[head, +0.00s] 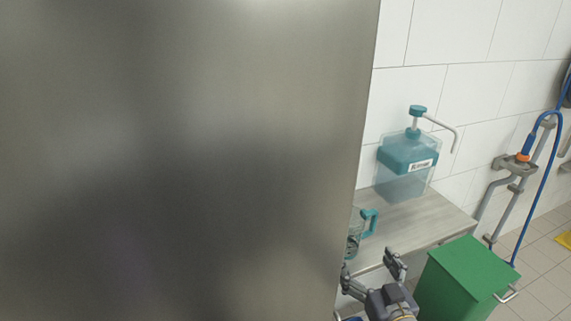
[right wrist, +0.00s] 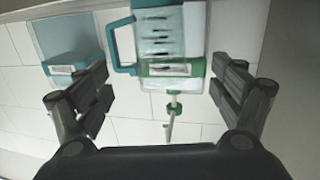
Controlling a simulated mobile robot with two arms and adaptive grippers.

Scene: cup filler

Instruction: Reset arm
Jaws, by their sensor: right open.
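My right gripper (head: 372,272) is low in the head view, in front of the shelf edge. It is open, and its two fingers stand apart in the right wrist view (right wrist: 162,95). A clear cup with a teal handle (head: 366,222) stands on the shelf just beyond it, partly hidden by the metal panel. In the right wrist view the cup (right wrist: 165,35) shows between and beyond the fingers, with nothing gripped. A teal pump dispenser (head: 405,160) stands on the shelf behind. My left gripper is not in view.
A large grey metal panel (head: 180,160) fills the left of the head view. The wooden shelf (head: 425,220) runs along the tiled wall. A green bin (head: 462,280) stands right of my right gripper. A blue hose (head: 545,175) hangs at the far right.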

